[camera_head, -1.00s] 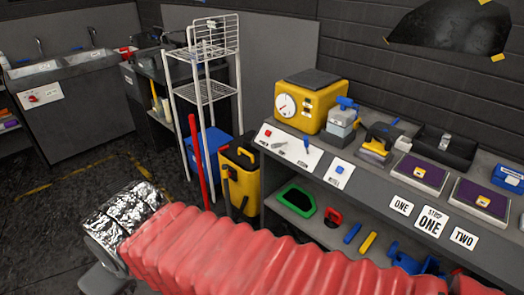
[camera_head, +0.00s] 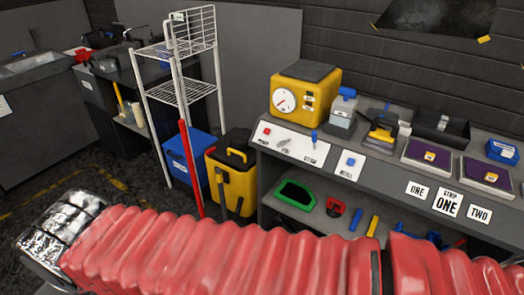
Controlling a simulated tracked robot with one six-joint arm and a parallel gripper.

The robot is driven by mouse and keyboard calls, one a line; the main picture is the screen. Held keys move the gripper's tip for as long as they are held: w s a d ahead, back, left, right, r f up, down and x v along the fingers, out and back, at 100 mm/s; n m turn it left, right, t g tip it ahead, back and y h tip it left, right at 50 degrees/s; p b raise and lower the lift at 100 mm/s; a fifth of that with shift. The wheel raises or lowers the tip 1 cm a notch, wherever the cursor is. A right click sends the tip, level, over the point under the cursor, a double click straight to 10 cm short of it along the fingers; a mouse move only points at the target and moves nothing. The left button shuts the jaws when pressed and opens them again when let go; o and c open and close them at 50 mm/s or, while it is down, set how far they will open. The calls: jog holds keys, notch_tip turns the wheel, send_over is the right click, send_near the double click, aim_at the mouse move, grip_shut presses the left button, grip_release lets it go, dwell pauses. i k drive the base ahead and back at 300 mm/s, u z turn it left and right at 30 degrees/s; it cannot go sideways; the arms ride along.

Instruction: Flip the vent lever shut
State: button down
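A yellow machine (camera_head: 304,97) with a round dial stands on the back of the grey bench. In front of it lies a white sloped control panel (camera_head: 268,140). The panel carries a red control (camera_head: 267,131), a grey lever (camera_head: 284,143) lying slanted, and a blue-tipped lever (camera_head: 314,137) standing roughly upright. A blue control (camera_head: 350,161) sits on a separate white plate to the right. The small labels are too blurred to tell which lever is the vent. My red-sleeved arm crosses the bottom, its foil-wrapped section at lower left. My gripper is not in view.
A white wire rack (camera_head: 181,92), red pole (camera_head: 191,168), blue bin (camera_head: 187,157) and yellow bucket (camera_head: 231,186) stand left of the bench (camera_head: 395,184). Purple-topped pads (camera_head: 431,156) lie on the bench's right side. Loose tools lie on its lower shelf.

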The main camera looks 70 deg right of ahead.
aim_at(281, 143)
jog(key=u, duration=0.05)
jog(key=i, duration=2.15)
jog(key=z, duration=2.6)
